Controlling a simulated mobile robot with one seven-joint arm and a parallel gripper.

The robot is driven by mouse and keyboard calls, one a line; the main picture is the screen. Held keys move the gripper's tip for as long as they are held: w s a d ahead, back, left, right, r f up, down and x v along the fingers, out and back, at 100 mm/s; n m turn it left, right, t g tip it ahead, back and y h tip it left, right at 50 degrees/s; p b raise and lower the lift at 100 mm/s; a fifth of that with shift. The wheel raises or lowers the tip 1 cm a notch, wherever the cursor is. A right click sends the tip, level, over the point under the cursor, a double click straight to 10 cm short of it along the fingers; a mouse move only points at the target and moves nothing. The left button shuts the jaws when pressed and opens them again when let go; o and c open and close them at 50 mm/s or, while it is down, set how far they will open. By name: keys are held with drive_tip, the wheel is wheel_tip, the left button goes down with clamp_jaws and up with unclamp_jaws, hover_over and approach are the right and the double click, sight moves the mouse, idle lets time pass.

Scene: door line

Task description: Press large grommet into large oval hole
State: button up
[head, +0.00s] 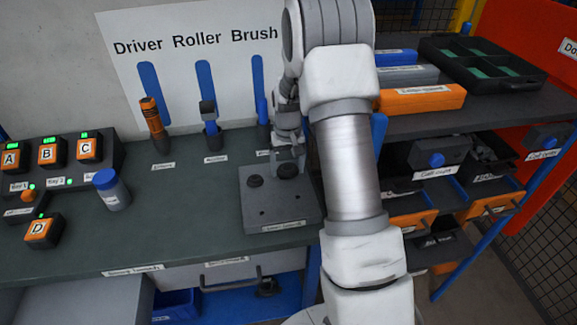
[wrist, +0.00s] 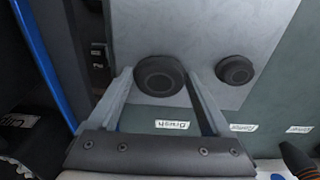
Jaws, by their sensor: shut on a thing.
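A grey board (head: 278,222) lies on the dark bench below my arm. My gripper (head: 289,167) is low over the board's back right part. In the wrist view my gripper's fingers (wrist: 163,88) stand on either side of a round black grommet (wrist: 160,75), shut on it. This grommet looks the larger of two, and the fingers point down at the board. A second black grommet (wrist: 237,70) sits on the board, apart from my fingers; it shows in the head view (head: 255,181) at the back left. The large oval hole is not visible; whether the held grommet is seated cannot be told.
Tool holders with an orange driver (head: 153,122) and a blue-handled tool (head: 210,122) stand behind the board. A blue-capped jar (head: 111,189) and lettered boxes (head: 42,232) are at left. A shelf with a black tray (head: 483,65) is at right. The bench between jar and board is clear.

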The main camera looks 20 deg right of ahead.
sight(288, 179)
drive_tip(key=f, duration=0.2)
drive_tip(key=s+f, duration=0.1)
drive_tip(key=shift+s+a+f, duration=0.1)
drive_tip(key=shift+a+f, duration=0.1)
drive_tip(key=shift+f, duration=0.2)
drive_tip(key=o, duration=1.3)
drive_tip(key=shift+o, duration=0.2)
drive_tip(key=shift+r+p, duration=0.65)
drive_tip(key=shift+r, duration=0.15)
drive_tip(key=r+p, duration=0.2)
drive_tip(key=r, duration=0.1)
drive_tip(key=r+p, duration=0.1)
drive_tip(key=r, duration=0.2)
drive_tip(key=r+p, duration=0.2)
drive_tip(key=r, duration=0.2)
drive_tip(key=shift+w+d+r+p, duration=0.1)
drive_tip(key=shift+w+d+p, duration=0.05)
drive_tip(key=shift+w+p, duration=0.2)
